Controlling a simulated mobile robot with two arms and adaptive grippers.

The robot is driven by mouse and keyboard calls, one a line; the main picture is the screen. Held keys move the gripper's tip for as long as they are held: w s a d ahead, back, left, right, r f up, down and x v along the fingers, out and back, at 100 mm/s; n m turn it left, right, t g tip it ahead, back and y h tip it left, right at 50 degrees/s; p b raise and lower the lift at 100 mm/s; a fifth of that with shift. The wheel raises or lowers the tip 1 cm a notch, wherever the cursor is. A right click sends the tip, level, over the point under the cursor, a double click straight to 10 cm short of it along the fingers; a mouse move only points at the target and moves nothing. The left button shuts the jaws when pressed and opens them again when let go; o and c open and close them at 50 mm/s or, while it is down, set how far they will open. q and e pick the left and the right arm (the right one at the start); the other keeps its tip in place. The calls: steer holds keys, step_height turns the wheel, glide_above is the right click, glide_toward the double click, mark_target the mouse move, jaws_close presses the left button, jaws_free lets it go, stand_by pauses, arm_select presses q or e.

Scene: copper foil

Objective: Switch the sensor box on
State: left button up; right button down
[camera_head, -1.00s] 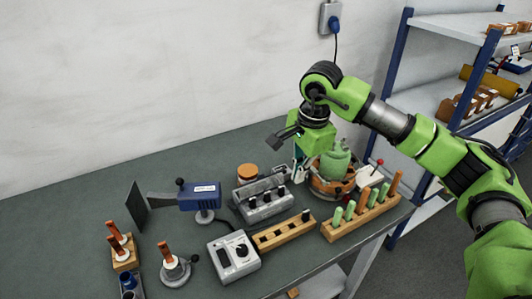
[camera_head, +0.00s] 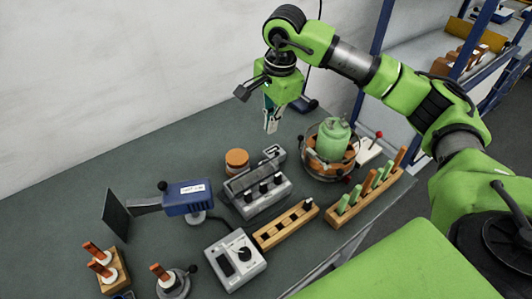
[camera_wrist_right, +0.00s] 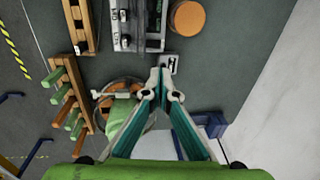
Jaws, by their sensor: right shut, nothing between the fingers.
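A small grey box (camera_head: 273,153) with a switch-like part on top stands behind the grey vial block; it also shows just beyond my fingertips in the right wrist view (camera_wrist_right: 171,64). A larger grey box (camera_head: 236,259) with a black dial and a dark window stands near the front. I cannot tell for sure which is the sensor box, nor the switch's position. My right gripper (camera_head: 271,128) is shut and empty, pointing down above the back of the bench, close to the small box in the picture. It also shows in the right wrist view (camera_wrist_right: 160,76). My left gripper is out of view.
A green gas bottle (camera_head: 333,138) in a ringed stand is right of the gripper. An orange-lidded jar (camera_head: 237,160), the vial block (camera_head: 258,192), a wooden rack (camera_head: 286,226) and a rack of green handles (camera_head: 368,191) stand close by. The bench's back left is clear.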

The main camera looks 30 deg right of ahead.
mark_target(266, 160)
steer(key=f+p, duration=0.1)
steer(key=f, duration=0.3)
steer(key=w+f+p, duration=0.1)
steer(key=f+p, duration=0.1)
steer(key=f, duration=0.2)
steer(key=f+p, duration=0.2)
steer(key=f, duration=0.3)
steer(key=shift+w+a, duration=0.15)
steer(key=shift+w, duration=0.25)
steer(key=shift+f, duration=0.2)
steer(key=shift+f, duration=0.1)
steer(key=shift+w+f+g+b, duration=0.2)
steer(key=shift+f+g+b, duration=0.3)
steer(key=shift+b, duration=0.55)
steer(key=shift+r, duration=0.2)
steer(key=shift+s+p, duration=0.2)
steer(key=shift+p, duration=0.1)
